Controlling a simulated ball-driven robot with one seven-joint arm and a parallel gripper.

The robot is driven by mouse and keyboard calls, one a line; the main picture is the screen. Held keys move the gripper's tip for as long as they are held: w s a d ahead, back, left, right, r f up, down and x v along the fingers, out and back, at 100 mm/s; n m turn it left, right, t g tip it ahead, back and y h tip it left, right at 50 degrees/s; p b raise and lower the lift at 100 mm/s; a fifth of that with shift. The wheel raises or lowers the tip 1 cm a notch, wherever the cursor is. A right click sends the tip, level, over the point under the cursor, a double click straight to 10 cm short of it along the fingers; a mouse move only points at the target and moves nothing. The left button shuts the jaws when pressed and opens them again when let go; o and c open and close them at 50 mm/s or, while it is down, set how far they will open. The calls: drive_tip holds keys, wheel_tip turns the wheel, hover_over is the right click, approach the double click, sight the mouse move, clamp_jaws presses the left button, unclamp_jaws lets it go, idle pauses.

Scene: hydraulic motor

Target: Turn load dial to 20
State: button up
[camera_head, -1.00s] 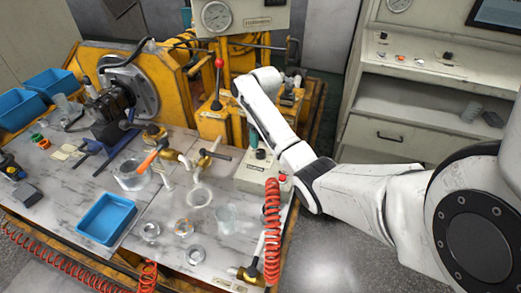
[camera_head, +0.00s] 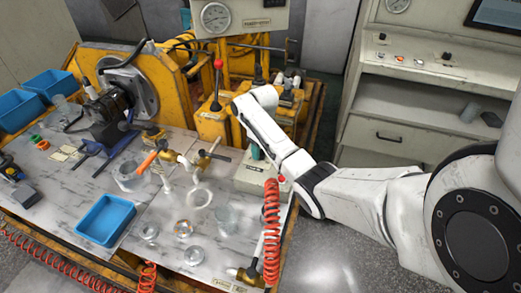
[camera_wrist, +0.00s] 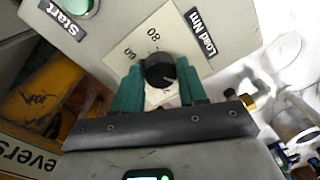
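The load dial is a black round knob (camera_wrist: 160,70) on a pale scale plate, in the middle of the wrist view. A "Load Nm" label (camera_wrist: 201,33) is beside it. The number 80 shows above the knob and another number, hard to read, at its upper left. A pale mark shows on the knob's lower right; the rest of the scale is hidden. My gripper's teal fingers (camera_wrist: 160,88) stand apart, one on each side of the knob. I cannot tell whether they touch it. In the head view my gripper (camera_head: 256,152) is over the grey control box (camera_head: 254,180).
A green start button (camera_wrist: 77,6) sits on the same panel. A red coiled hose (camera_head: 271,232) hangs by the box. Glass jars and a blue tray (camera_head: 106,220) stand on the bench to the left. A red-knobbed lever (camera_head: 218,80) rises behind.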

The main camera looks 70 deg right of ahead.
drive_tip(key=c, duration=0.6)
drive_tip(key=shift+r+m+p, duration=0.1)
drive_tip(key=shift+m+p, duration=0.2)
drive_tip(key=shift+a+r+m+p, duration=0.1)
drive_tip(key=shift+m+p, duration=0.65)
drive_tip(key=shift+m, duration=0.15)
drive_tip(key=m+p, duration=0.1)
drive_tip(key=m, duration=0.1)
drive_tip(key=shift+m, duration=0.3)
drive_tip(key=m+p, duration=0.1)
drive_tip(key=m, duration=0.2)
drive_tip(key=shift+w+m+p, duration=0.1)
drive_tip(key=shift+m+p, duration=0.2)
drive_tip(key=shift+p, duration=0.1)
drive_tip(key=shift+m+h+p, duration=0.3)
drive_tip(key=shift+m+p, duration=0.05)
drive_tip(key=shift+m, duration=1.15)
